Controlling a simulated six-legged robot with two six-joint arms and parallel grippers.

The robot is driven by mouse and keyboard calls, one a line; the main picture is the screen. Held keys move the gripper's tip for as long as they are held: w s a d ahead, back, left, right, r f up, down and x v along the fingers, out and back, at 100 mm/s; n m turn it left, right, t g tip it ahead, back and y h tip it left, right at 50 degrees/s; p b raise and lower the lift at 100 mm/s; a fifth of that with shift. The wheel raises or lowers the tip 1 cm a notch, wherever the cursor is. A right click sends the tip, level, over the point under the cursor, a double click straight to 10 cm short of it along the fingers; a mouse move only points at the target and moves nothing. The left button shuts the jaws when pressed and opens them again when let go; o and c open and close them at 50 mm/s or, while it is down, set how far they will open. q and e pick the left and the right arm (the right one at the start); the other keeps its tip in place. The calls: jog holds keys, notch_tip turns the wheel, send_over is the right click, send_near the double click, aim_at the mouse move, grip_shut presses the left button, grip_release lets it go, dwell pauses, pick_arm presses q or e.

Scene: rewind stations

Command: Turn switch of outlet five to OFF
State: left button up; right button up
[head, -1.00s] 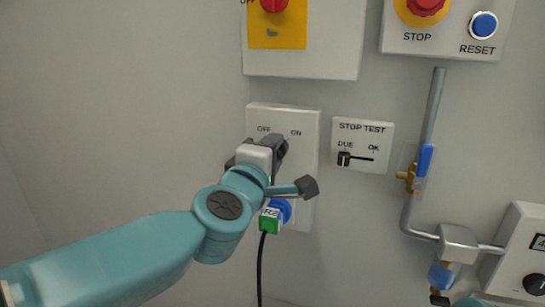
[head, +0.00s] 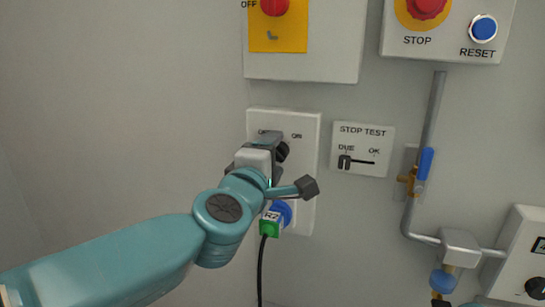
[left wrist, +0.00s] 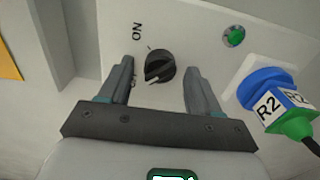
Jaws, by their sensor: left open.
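A pale outlet panel (head: 301,175) with OFF and ON labels is on the wall, largely covered by my left gripper (head: 276,146) in the head view. No outlet number is readable. In the left wrist view, the black rotary switch (left wrist: 159,66) stands between the two fingers of my left gripper (left wrist: 160,86), which is open, with a gap on each side. The ON label (left wrist: 137,31) is clear there; the OFF label is mostly hidden by a finger. The knob's white mark shows on its lower side.
A blue plug (left wrist: 268,90) labelled R2 sits in the panel's socket beside the gripper, its cable hanging down. A green round light (left wrist: 234,37) is near it. A STOP TEST plate (head: 362,164) and a pipe with a blue valve handle (head: 425,164) are to the right.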

pick_arm(q)
jog(key=shift+s, duration=0.1)
jog(key=p+v, duration=0.1)
jog(key=v, duration=1.5)
jog(key=shift+s, duration=0.1)
